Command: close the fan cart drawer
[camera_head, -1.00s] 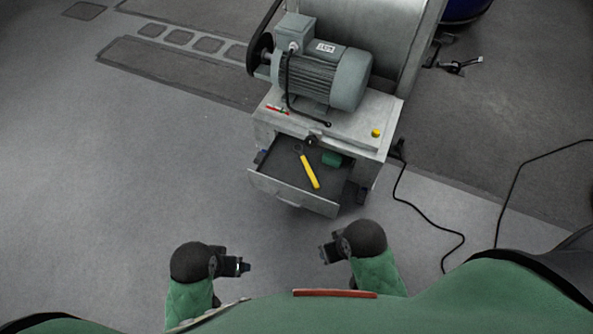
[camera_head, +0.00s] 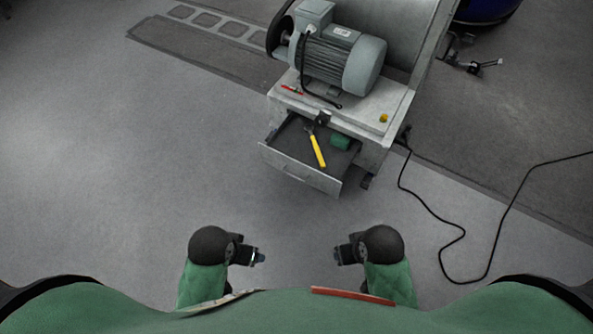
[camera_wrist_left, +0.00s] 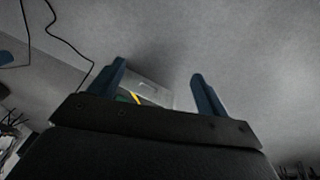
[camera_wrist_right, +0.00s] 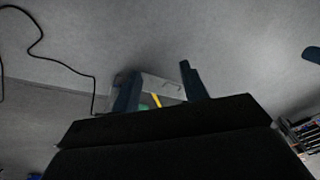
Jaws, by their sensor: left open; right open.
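The fan cart (camera_head: 350,121) stands ahead of me, with a grey motor on top. Its drawer (camera_head: 300,172) is pulled out towards me, with a handle on its front. A yellow-handled tool (camera_head: 317,150) and a green object (camera_head: 341,142) lie in it. My left gripper (camera_head: 262,257) is open and empty, in front of the drawer and apart from it. My right gripper (camera_head: 337,255) is open and empty, also apart from the drawer. The drawer also shows between the fingers in the left wrist view (camera_wrist_left: 152,90) and the right wrist view (camera_wrist_right: 160,84).
A black cable (camera_head: 446,225) lies on the floor right of the cart. A red-handled item (camera_head: 291,89) and a yellow button (camera_head: 383,118) are on the cart top. The floor between me and the drawer is clear.

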